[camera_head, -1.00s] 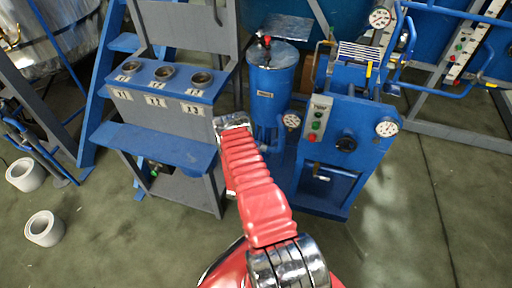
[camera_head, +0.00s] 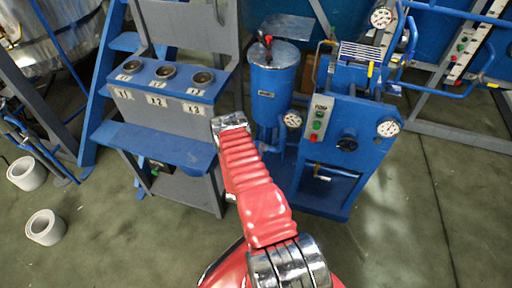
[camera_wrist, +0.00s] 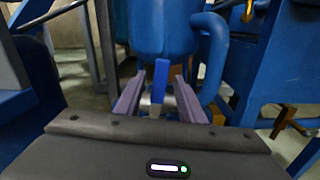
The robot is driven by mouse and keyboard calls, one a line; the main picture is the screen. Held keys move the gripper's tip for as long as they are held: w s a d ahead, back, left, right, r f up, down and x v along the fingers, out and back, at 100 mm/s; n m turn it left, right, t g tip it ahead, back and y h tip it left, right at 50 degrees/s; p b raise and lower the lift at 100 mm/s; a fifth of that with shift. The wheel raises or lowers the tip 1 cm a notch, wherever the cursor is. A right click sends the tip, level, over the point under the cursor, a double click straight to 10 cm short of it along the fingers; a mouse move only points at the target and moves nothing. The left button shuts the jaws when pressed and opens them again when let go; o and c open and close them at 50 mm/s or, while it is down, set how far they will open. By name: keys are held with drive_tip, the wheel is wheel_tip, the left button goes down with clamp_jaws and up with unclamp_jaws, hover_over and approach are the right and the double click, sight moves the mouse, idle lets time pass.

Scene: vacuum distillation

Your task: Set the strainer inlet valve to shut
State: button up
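In the wrist view a blue lever (camera_wrist: 158,82) points down beneath a blue vessel (camera_wrist: 165,30), in front of a metallic fitting; it looks like a valve handle, but no label is readable. My gripper (camera_wrist: 160,92) is open, its two fingers on either side of the lever with a visible gap on each side. I cannot tell how deep the lever lies between the fingers. In the head view, the blue cylindrical vessel (camera_head: 275,85) stands beyond my red arm, which hides my gripper and the lever.
A blue pipe (camera_wrist: 213,60) curves down close to the right of the fingers. A blue cabinet (camera_head: 345,130) with gauges and a control box (camera_head: 318,115) stands right of the vessel. A rack with three cups (camera_head: 165,73) stands left.

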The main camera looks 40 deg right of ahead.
drive_tip(key=v, duration=1.2)
drive_tip(key=shift+s+a, duration=0.1)
drive_tip(key=shift+c, duration=0.2)
